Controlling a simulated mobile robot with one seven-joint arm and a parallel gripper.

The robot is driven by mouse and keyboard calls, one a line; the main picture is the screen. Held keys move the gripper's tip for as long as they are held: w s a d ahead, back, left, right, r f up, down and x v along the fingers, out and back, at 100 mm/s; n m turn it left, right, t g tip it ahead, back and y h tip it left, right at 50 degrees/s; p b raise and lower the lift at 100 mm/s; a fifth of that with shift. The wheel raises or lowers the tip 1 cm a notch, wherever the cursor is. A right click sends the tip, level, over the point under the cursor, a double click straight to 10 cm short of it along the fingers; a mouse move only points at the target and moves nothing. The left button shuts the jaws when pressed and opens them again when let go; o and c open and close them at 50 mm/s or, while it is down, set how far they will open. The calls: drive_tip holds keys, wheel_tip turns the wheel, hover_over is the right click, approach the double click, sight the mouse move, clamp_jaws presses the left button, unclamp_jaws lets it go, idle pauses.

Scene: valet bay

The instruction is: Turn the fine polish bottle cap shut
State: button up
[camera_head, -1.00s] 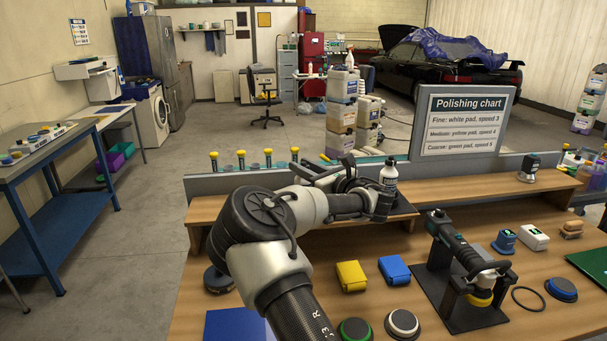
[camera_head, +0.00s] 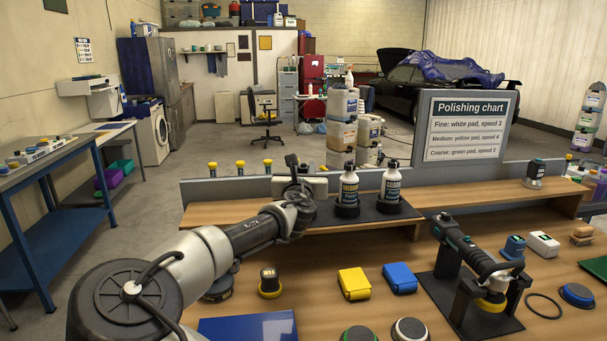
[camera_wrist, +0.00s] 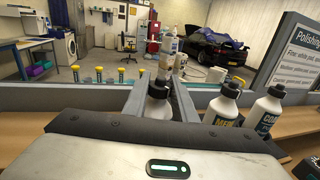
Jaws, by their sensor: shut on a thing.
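The fine polish bottle (camera_wrist: 158,106), white with a black cap (camera_wrist: 158,89), stands between my fingers in the wrist view; its label is hidden. My gripper (camera_wrist: 162,84) is shut on it at about cap height; whether the fingers press only on the cap I cannot tell. In the head view my gripper (camera_head: 298,184) is over the left part of the raised shelf, and it hides this bottle. To its right stand the medium polish bottle (camera_head: 348,187) and the coarse polish bottle (camera_head: 391,184), both white with black caps, upright on dark bases.
The raised shelf (camera_head: 450,194) runs behind the bench. The Polishing chart sign (camera_head: 466,126) stands behind it at right. A polisher on its stand (camera_head: 470,262), a yellow block (camera_head: 354,284) and a blue block (camera_head: 399,278) are on the bench. Yellow-topped items (camera_head: 240,169) line up behind the shelf.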

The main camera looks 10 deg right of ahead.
drive_tip(key=shift+m+h, duration=0.3)
drive_tip(key=shift+h, duration=0.2)
drive_tip(key=o, duration=1.1)
drive_tip(key=shift+c, duration=0.2)
drive_tip(key=shift+s, duration=0.1)
drive_tip(key=v, duration=1.7)
drive_tip(key=shift+r+p, duration=0.2)
drive_tip(key=shift+p, duration=0.15)
drive_tip(key=shift+s+r, duration=0.1)
drive_tip(key=shift+s, duration=0.05)
